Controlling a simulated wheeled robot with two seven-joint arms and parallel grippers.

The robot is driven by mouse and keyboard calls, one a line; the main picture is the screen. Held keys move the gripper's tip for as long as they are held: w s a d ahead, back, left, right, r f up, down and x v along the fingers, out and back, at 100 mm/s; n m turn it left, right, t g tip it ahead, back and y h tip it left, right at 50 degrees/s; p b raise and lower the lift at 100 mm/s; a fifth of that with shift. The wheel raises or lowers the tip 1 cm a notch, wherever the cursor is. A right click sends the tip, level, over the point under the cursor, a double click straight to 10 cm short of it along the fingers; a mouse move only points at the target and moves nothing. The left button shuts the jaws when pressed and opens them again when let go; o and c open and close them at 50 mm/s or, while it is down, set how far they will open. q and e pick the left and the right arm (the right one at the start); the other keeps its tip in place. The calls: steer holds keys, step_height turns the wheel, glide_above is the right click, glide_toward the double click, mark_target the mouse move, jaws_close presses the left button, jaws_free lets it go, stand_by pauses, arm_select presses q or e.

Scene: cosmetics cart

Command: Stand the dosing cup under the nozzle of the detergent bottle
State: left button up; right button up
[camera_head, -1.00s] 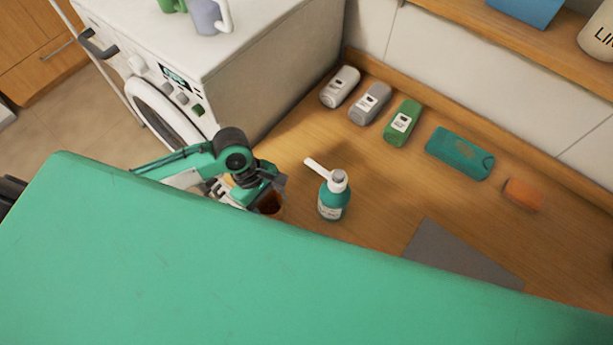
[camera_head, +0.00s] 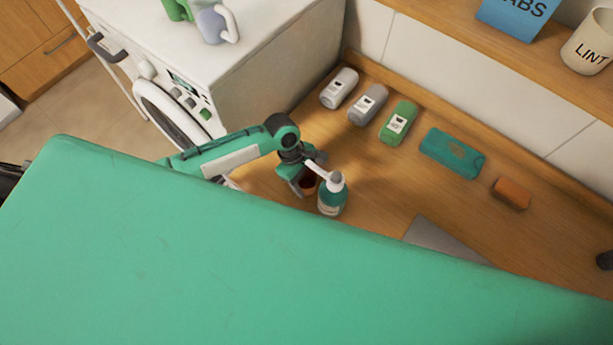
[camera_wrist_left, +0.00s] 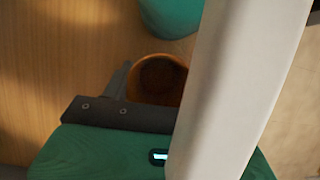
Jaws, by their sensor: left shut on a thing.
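The teal detergent bottle (camera_head: 332,200) stands upright on the wooden counter, its long white nozzle (camera_head: 319,171) pointing up-left in the head view. My left gripper (camera_head: 305,186) is low beside the bottle and is shut on the orange-brown dosing cup (camera_head: 308,183). In the left wrist view the cup (camera_wrist_left: 157,80) is open-topped and looks upright, close to the bottle (camera_wrist_left: 170,14). The white nozzle (camera_wrist_left: 240,85) crosses that view and hides the cup's right side and one finger. I cannot tell whether the nozzle's tip is over the cup.
Two grey bottles (camera_head: 340,88) (camera_head: 368,103), a green bottle (camera_head: 398,123), a teal pack (camera_head: 452,153) and an orange block (camera_head: 511,193) lie along the back. A grey mat (camera_head: 445,240) lies right of the detergent. A washing machine (camera_head: 245,80) stands left.

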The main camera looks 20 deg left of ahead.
arm_select(q)
steer(key=shift+f, duration=0.1)
steer(key=o, duration=0.9)
steer(key=shift+o, duration=0.2)
steer(key=shift+a+r, duration=0.15)
steer(key=shift+r, duration=0.1)
steer(key=b+v, duration=0.4)
steer(key=v, duration=0.7)
steer(key=shift+r, duration=0.3)
